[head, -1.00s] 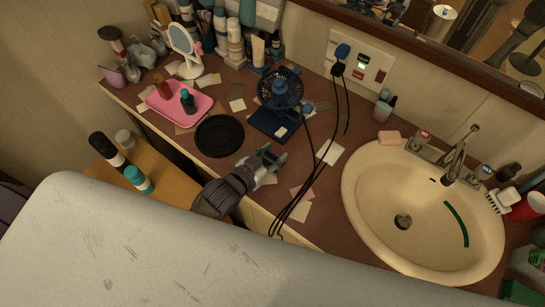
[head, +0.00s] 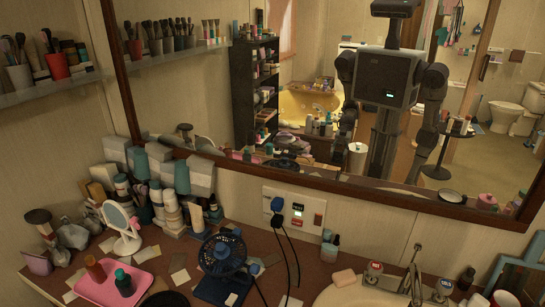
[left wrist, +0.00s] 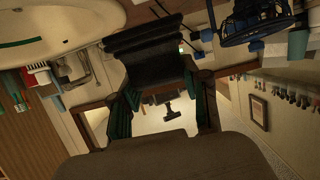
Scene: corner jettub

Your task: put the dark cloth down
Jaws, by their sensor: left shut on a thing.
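In the left wrist view, a dark, nearly black cloth (left wrist: 148,58) hangs across the jaws of my left gripper (left wrist: 160,86). The gripper, with its green finger pads, is shut on it. The cloth seems to be held up off the counter; its full extent is hard to tell in the dim light. My left gripper does not show directly in the head view. My right gripper is in neither view, though my body is reflected in the mirror.
The brown counter (head: 165,262) holds a pink tray (head: 115,285), a blue fan (head: 222,255), a round mirror (head: 122,222) and many bottles. A black round dish (head: 165,299) is cut off below. The cream sink (head: 345,293) stands right. Black cords hang from the outlet (head: 293,208).

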